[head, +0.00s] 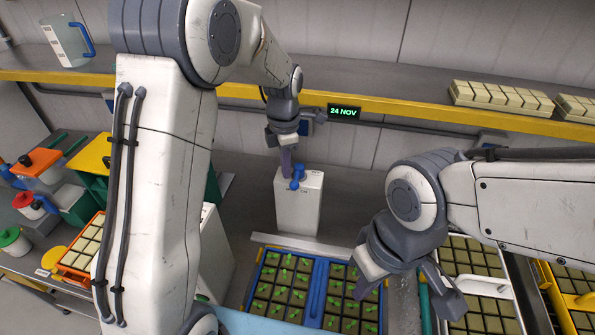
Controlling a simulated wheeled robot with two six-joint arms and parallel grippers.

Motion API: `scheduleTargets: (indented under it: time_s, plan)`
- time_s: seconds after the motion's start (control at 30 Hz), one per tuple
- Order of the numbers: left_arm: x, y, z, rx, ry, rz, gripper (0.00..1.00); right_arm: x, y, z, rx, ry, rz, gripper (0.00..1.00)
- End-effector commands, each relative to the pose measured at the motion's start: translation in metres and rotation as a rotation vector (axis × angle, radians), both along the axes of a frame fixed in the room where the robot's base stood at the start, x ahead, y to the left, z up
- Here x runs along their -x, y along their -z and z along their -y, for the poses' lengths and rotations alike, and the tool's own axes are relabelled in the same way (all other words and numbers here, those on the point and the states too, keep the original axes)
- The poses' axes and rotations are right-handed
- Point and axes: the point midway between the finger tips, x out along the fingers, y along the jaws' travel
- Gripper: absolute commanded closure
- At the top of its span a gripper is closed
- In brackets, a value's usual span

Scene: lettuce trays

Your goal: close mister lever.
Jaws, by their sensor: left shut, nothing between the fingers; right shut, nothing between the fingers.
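My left gripper (286,165) points down just above the box's top, beside the lever. It is shut and empty; whether it touches the lever I cannot tell.
A blue tray (318,292) of green seedlings lies in front of the mister. A white tray (499,273) of plugs is at the right. Colourful containers (40,163) stand at the left. A yellow-edged shelf (400,107) with a date display (344,113) runs behind.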

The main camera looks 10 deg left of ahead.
Motion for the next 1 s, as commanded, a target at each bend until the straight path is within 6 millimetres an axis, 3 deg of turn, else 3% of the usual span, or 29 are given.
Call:
scheduleTargets:
  time_s: [0.6, 1.0]
  plan:
    - [0.0, 0.001, 0.0, 0.0, 0.0, 0.0, 1.0, 0.0, 0.001, 0.0, 0.0, 0.0, 0.0, 1.0]
    - [0.0, 0.023, 0.0, 0.0, 0.0, 0.0, 1.0, 0.0, 0.015, 0.0, 0.0, 0.0, 0.0, 1.0]
